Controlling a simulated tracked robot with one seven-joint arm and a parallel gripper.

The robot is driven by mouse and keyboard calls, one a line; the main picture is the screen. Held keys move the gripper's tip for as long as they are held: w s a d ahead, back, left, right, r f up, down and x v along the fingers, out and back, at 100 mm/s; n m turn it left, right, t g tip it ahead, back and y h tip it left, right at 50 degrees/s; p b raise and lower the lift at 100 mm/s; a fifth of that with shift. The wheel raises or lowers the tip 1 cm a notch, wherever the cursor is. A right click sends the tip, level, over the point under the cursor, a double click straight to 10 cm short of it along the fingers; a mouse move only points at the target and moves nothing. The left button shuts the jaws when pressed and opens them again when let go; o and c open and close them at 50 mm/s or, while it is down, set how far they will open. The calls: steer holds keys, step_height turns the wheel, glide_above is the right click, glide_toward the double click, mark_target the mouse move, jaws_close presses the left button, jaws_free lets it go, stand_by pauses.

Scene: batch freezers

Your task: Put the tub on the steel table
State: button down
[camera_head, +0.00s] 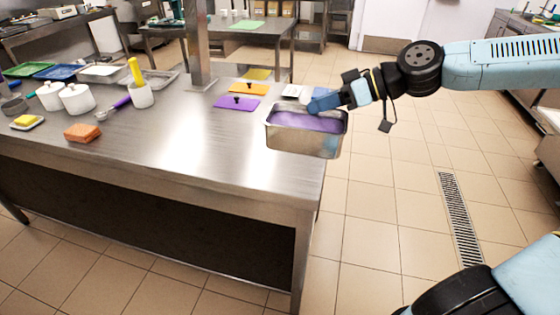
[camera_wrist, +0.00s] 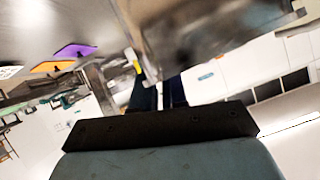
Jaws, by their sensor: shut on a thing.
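The tub (camera_head: 303,140) is a rectangular steel pan with purple contents, seen in the head view at the right edge of the steel table (camera_head: 190,165). My gripper (camera_head: 318,104) is at the tub's far right rim and shut on it. The tub looks level and overlaps the table's right edge in the picture; I cannot tell whether it touches the tabletop. In the wrist view the tub (camera_wrist: 205,35) is large, blurred and close above the gripper fingers (camera_wrist: 170,90). The fingertips are partly hidden by the tub.
A purple board (camera_head: 236,103) and an orange board (camera_head: 248,89) lie left of the tub. An orange sponge (camera_head: 83,132), white pots (camera_head: 77,98) and a white container with a yellow-handled tool (camera_head: 142,95) stand further left. The table's front middle is clear. A steel post (camera_head: 197,45) rises behind.

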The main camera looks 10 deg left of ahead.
steer(key=s, duration=0.3)
steer(key=shift+a+f, duration=0.2)
steer(key=shift+a, duration=0.15)
steer(key=shift+s+a+f, duration=0.1)
steer(key=shift+s, duration=0.05)
steer(key=w+a+f, duration=0.2)
steer(key=w+f, duration=0.2)
steer(key=w+a+f, duration=0.2)
steer(key=w+f, duration=0.2)
steer(key=w+a+f, duration=0.2)
steer(key=w+f, duration=0.2)
steer(key=f, duration=0.1)
steer(key=shift+a, duration=0.2)
steer(key=c, duration=1.2)
jaws_free()
steer(key=shift+o, duration=0.2)
steer(key=shift+d, duration=0.1)
steer(key=v, duration=1.1)
steer(key=shift+d+r, duration=0.3)
